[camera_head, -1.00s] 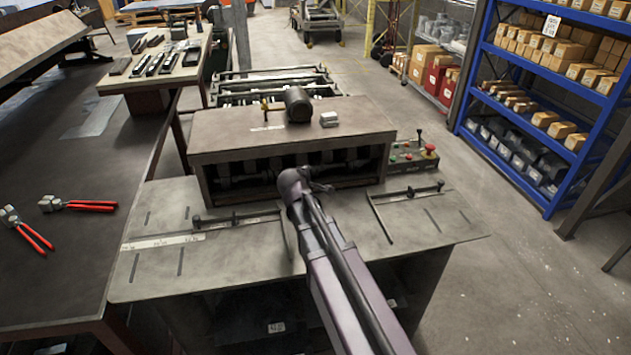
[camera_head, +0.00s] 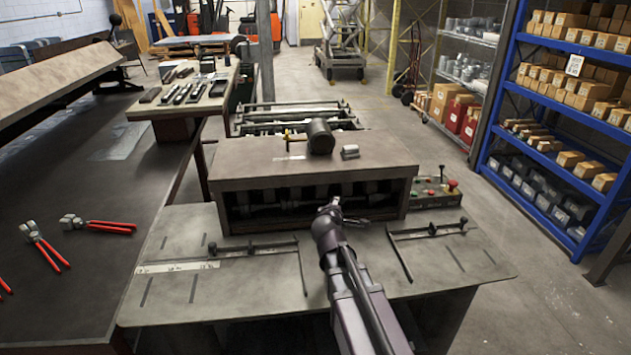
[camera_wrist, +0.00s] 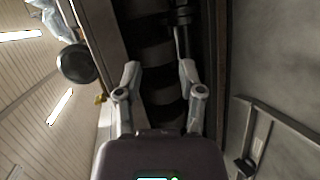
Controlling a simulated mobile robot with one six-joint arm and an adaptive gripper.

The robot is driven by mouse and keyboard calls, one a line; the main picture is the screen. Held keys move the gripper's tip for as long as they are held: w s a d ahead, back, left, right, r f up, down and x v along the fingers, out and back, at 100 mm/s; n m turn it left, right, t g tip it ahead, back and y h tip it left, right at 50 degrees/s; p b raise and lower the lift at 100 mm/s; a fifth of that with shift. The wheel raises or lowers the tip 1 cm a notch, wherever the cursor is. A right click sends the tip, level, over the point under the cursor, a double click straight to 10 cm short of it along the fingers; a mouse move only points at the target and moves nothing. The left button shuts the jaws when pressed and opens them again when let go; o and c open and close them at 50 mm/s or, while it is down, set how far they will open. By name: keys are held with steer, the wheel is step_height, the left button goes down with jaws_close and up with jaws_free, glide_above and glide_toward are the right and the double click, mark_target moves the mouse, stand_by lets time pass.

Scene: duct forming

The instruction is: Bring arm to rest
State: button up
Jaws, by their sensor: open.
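My arm reaches forward over the metal work table (camera_head: 190,300) of a roll-forming machine (camera_head: 310,165). My gripper (camera_head: 332,208) is at the front opening of the machine, in front of its rollers. In the wrist view my gripper (camera_wrist: 160,82) has its two fingers spread apart, with nothing between them. Dark rollers (camera_wrist: 155,55) show beyond the fingertips. In the head view the gripper is small, and my own arm hides part of the table. I cannot tell whether the fingertips touch the machine.
Guide bars (camera_head: 430,230) lie on the table at both sides of my arm. A control box (camera_head: 437,192) with a red button stands right of the machine. A dark bench (camera_head: 90,210) with red-handled pliers (camera_head: 100,224) is at the left. Blue shelving (camera_head: 540,140) stands at the right.

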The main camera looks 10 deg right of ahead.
steer(key=s+f+m+g, duration=0.2)
steer(key=s+f, duration=0.1)
steer(key=s+d+f+m+g, duration=0.1)
steer(key=s+f+m+g, duration=0.1)
steer(key=s+f+m, duration=0.1)
steer(key=s+f+m+g+y, duration=0.1)
steer(key=s+f+m+g, duration=0.1)
steer(key=s, duration=0.3)
steer(key=shift+d+f+m+g, duration=0.2)
steer(key=shift+f+m+g, duration=0.2)
steer(key=shift+m+g, duration=0.25)
steer(key=s, duration=0.1)
steer(key=s+a+f+m+g+y, duration=0.1)
steer(key=s, duration=0.1)
steer(key=s+f+m+g, duration=0.1)
steer(key=s, duration=0.1)
steer(key=shift+s+a+f+m+g+y, duration=0.1)
steer(key=shift+a+f+m+g+y, duration=0.1)
steer(key=shift+a+m+g+y, duration=0.15)
steer(key=s+a+f+m+g+y, duration=0.1)
steer(key=s+a+m+g+y, duration=0.1)
steer(key=s, duration=0.5)
steer(key=shift+a+f+g+y, duration=0.15)
steer(key=shift+a+g+y, duration=0.2)
steer(key=shift+a+g, duration=0.4)
